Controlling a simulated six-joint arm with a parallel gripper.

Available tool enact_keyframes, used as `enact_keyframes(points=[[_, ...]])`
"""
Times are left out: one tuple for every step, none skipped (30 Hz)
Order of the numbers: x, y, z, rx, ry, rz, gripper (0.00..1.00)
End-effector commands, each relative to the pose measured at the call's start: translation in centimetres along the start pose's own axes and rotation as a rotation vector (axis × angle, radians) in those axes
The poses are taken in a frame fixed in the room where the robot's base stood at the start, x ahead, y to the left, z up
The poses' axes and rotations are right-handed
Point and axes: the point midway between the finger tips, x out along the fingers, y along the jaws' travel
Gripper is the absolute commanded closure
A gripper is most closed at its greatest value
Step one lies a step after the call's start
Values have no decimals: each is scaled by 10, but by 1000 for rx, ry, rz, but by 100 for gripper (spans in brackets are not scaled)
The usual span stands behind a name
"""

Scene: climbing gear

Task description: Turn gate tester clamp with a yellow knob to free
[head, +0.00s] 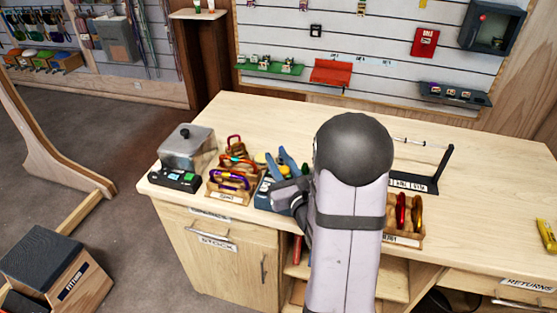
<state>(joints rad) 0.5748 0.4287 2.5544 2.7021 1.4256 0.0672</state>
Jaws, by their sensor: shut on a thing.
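The gate tester (264,196) is a blue-grey device on the counter, left of my arm, with blue upright parts (288,163) at its back. Small yellow spots show beside these parts; I cannot tell which is the clamp's knob. My dark grey gripper (283,191) is low over the tester's right side and shut on a part of it, seemingly the clamp. The fingertips and the held part are mostly hidden by the gripper body and my arm. The clamp's angle cannot be read.
A wooden rack of carabiners (229,188) stands close on the left, with a grey metal box (187,147) and a dark tray (175,180) beyond. Right of my arm are a rack with red and orange carabiners (408,213) and a black stand (433,172). The counter's right side is mostly clear.

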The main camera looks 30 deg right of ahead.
Motion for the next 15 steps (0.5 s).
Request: enact_keyframes(points=[[0, 0, 2, 1, -5, 1, 100], [0, 0, 2, 1, -5, 1, 71], [0, 0, 2, 1, -5, 1, 61], [0, 0, 2, 1, -4, 1, 59], [0, 0, 2, 1, -4, 1, 59], [0, 0, 1, 0, -4, 1, 59], [0, 0, 1, 0, -4, 1, 59], [0, 0, 1, 0, -3, 1, 59], [0, 0, 1, 0, -3, 1, 59], [0, 0, 1, 0, -3, 1, 59], [0, 0, 1, 0, -3, 1, 59], [0, 0, 1, 0, -3, 1, 59], [0, 0, 1, 0, -3, 1, 59], [0, 0, 2, 0, -3, 1, 59], [0, 0, 3, 0, -3, 1, 59]])
